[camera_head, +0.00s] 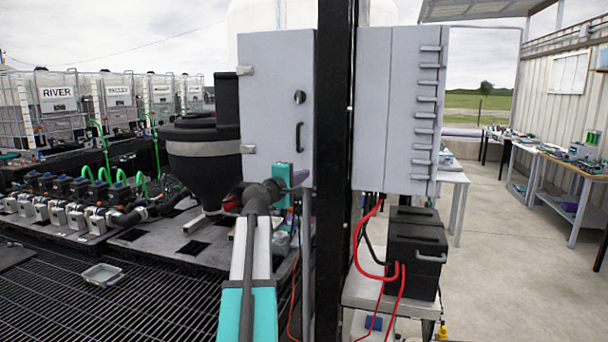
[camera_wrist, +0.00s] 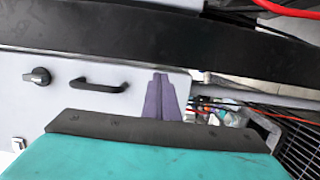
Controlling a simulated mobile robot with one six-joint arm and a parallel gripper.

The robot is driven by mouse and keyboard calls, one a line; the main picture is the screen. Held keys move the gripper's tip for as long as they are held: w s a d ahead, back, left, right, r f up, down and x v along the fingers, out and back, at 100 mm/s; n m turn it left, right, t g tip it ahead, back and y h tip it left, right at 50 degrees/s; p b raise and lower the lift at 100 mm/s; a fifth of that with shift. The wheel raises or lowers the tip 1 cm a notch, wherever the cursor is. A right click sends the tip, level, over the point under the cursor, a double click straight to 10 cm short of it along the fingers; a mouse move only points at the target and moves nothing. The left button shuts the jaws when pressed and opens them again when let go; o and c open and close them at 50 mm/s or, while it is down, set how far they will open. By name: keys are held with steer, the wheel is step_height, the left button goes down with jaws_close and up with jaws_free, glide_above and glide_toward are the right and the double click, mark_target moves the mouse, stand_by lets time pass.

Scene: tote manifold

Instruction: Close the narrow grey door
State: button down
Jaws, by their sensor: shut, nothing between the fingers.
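The narrow grey door (camera_head: 272,95) stands upright left of the black post in the head view. It has hinge-like tabs on its left edge, and a dark round knob (camera_head: 299,97) and a black bar handle (camera_head: 299,136) near its right edge. In the wrist view the pale door (camera_wrist: 60,105) shows with its knob (camera_wrist: 40,76) and handle (camera_wrist: 98,84). My gripper (camera_head: 299,178), with purple fingers, is shut and empty by the door's lower right corner. The fingers (camera_wrist: 163,97) overlap the door in the wrist view; contact is unclear. I cannot tell whether any gap remains at the door's edge.
A black post (camera_head: 335,200) rises just right of the door. Beyond it are a grey box (camera_head: 388,110) with finned edge and a black battery-like case (camera_head: 416,255) with red cables. Black tank (camera_head: 205,165) and pumps stand left.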

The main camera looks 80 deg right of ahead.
steer(key=s+b+v, duration=0.1)
steer(key=v, duration=0.8)
steer(key=shift+s+a+b, duration=0.35)
steer(key=shift+b, duration=0.05)
